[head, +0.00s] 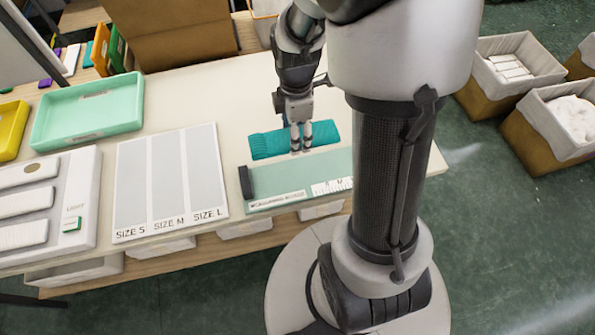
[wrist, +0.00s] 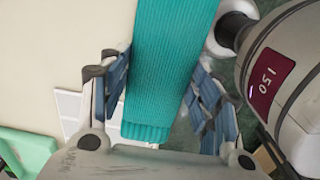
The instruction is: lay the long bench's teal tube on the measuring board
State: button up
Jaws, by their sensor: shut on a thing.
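The teal tube (head: 265,144) is a flat ribbed knit piece. My gripper (head: 300,146) is shut on it near its right part in the head view. In the wrist view the tube (wrist: 168,70) runs lengthwise between the two fingers. The measuring board (head: 285,178) is pale green, with a dark stop at its left end and a white ruler strip along its front right. The tube shows just behind the board's far edge, roughly parallel to it. I cannot tell how high the tube is above the bench. My arm hides the board's right end.
The size board (head: 168,185) with S, M and L columns lies to the left on the long bench (head: 240,105). Further left are a mint tray (head: 88,137), a yellow tray (head: 10,128) and a white light unit (head: 80,190). Lined bins (head: 530,95) stand on the floor at right.

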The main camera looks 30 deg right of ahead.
aim_at(297, 174)
notch_tip(297, 174, down, 18)
jog(key=b, duration=0.5)
jog(key=shift+w+d+f, duration=0.15)
jog(key=o, duration=0.3)
jog(key=shift+f, duration=0.15)
jog(key=o, duration=0.5)
